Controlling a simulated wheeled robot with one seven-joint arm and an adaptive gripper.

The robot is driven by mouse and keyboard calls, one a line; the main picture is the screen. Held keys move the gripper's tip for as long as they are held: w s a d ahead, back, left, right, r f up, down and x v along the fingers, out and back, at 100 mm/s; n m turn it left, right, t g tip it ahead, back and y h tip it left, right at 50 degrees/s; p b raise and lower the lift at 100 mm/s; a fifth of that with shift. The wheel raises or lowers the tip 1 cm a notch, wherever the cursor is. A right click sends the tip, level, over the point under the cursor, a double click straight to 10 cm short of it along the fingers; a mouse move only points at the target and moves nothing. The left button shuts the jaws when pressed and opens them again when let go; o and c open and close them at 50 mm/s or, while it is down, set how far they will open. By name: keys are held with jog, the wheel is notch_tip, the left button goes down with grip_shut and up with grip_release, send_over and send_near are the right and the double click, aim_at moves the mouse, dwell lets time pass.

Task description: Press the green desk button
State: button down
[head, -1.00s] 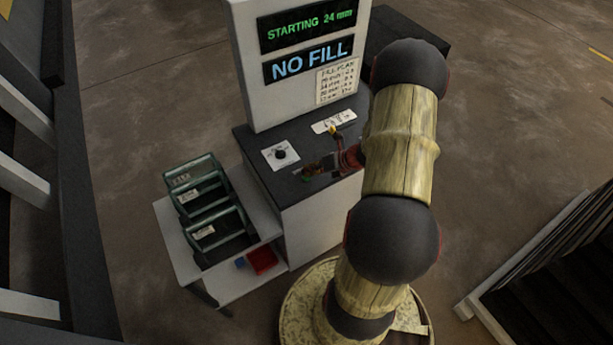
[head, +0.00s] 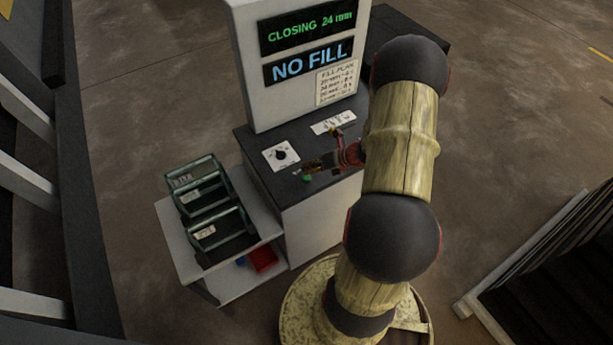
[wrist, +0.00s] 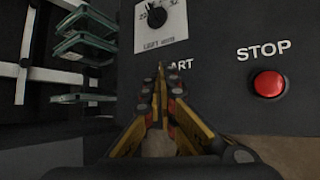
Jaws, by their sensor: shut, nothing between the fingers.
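The green button (head: 307,178) shows as a small green spot near the front edge of the dark desk top in the head view. My gripper (head: 308,165) is just behind and above it in that picture, shut and empty. In the wrist view my shut gripper (wrist: 162,70) points at the desk and covers part of a label that reads "ART". The green button is hidden there. I cannot tell the gap between fingertips and desk.
A red STOP button (wrist: 269,84) lies right of my gripper. A dial plate (head: 281,155) is at the desk's left. The display (head: 309,26) reads "CLOSING 24 mm" above "NO FILL". Dark-green trays (head: 216,225) stand on a white cart at left.

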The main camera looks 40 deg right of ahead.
jog(key=shift+r+p, duration=2.05)
jog(key=shift+r, duration=0.45)
